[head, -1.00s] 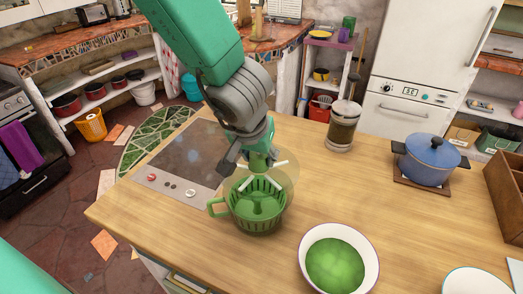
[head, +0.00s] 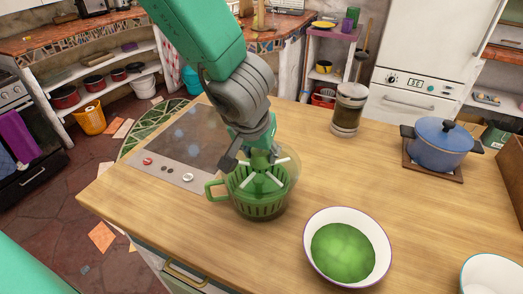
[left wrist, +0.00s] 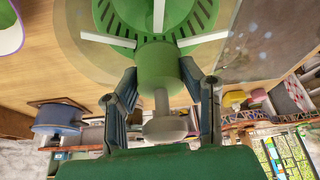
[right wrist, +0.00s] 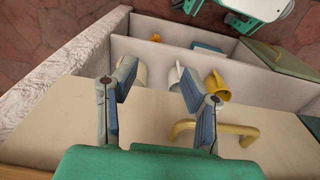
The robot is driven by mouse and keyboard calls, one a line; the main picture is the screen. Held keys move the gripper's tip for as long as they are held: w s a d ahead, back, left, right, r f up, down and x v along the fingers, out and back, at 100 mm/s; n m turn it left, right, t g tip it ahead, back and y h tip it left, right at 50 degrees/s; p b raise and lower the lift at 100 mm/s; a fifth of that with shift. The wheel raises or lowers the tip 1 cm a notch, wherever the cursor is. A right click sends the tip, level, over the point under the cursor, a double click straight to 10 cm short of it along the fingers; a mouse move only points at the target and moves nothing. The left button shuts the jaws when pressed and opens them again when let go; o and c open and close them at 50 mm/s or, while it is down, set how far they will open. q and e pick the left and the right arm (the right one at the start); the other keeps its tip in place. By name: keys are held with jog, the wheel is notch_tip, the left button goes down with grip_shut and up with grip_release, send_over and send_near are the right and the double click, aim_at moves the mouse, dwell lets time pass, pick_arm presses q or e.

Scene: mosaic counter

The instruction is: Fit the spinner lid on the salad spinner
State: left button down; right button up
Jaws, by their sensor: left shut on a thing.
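The green salad spinner (head: 258,205), with a slotted basket and a side handle at left, stands upright on the wooden counter. The clear spinner lid (head: 284,168), with white spokes and a green centre knob, is over its top. My left gripper (head: 254,152) is shut on the knob from above; its fingers flank the knob (left wrist: 158,68) in the left wrist view. The lid overlaps the spinner's mouth, but I cannot tell whether its rim is seated or just above. My right gripper (right wrist: 156,80) is open and empty, seen only in the right wrist view.
A white bowl of green contents (head: 346,248) stands right of the spinner, and a cooktop (head: 185,150) lies to its left. A jar (head: 348,110) and a blue pot (head: 440,143) are farther back. Wood counter between them is clear. A drawer handle (right wrist: 214,131) is near my right gripper.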

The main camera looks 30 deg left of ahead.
pick_arm(q)
jog(key=shift+s+p, duration=0.1)
jog(key=shift+p, duration=0.7)
dwell(1.1)
jog(key=shift+f+b, duration=0.35)
jog(key=shift+f, duration=0.3)
dwell(0.7)
jog(key=c, duration=1)
grip_release()
jog(key=shift+r, duration=0.15)
jog(key=shift+v, duration=5.8)
jog(key=shift+a, duration=0.1)
